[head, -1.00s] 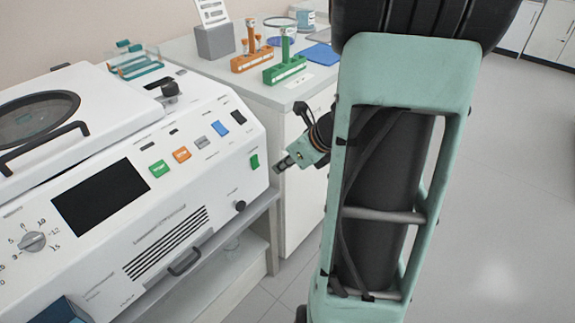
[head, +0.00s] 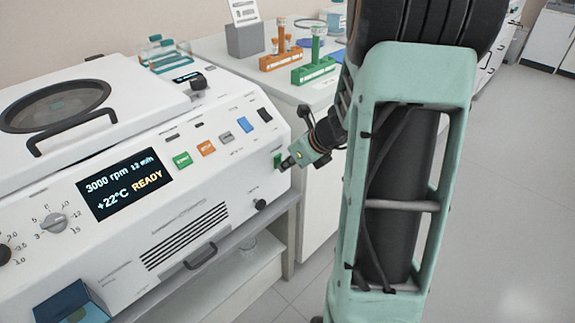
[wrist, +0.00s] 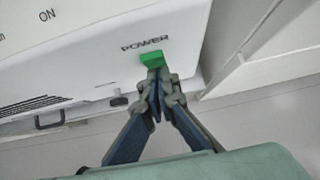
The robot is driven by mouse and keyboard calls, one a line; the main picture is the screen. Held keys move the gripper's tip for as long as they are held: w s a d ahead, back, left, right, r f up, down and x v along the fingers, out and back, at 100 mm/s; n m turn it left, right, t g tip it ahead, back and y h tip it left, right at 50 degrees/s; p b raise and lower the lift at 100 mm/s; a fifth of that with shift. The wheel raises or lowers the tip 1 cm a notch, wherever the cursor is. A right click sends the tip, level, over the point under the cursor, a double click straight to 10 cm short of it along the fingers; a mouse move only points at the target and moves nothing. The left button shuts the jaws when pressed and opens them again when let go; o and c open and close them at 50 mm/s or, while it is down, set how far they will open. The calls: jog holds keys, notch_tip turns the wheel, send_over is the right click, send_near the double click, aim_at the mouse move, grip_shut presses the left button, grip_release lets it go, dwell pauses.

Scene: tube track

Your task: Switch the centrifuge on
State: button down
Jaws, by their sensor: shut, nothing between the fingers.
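The white centrifuge (head: 190,222) stands at the left in the head view, its lid down. Its display (head: 125,184) is lit and reads 3000 rpm, 12 min, +22°C, READY. The green power switch (head: 278,160) is at the right end of the front panel. In the wrist view the green switch (wrist: 152,60) sits just below the word POWER. My gripper (head: 287,163) is shut and empty, with its tips at the switch. In the wrist view my gripper's tips (wrist: 157,75) overlap the switch's lower edge; I cannot tell whether they press on it.
Green (head: 182,160), orange (head: 206,148), grey and blue buttons and a black knob (head: 260,205) are on the panel. A counter behind holds an orange rack (head: 280,62) and a green rack (head: 313,72) with tubes. Open floor (head: 500,200) lies to the right.

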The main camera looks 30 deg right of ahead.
jog(key=shift+r, duration=0.1)
jog(key=shift+w+r+p, duration=0.1)
jog(key=shift+r+p, duration=0.65)
jog(key=shift+p, duration=0.2)
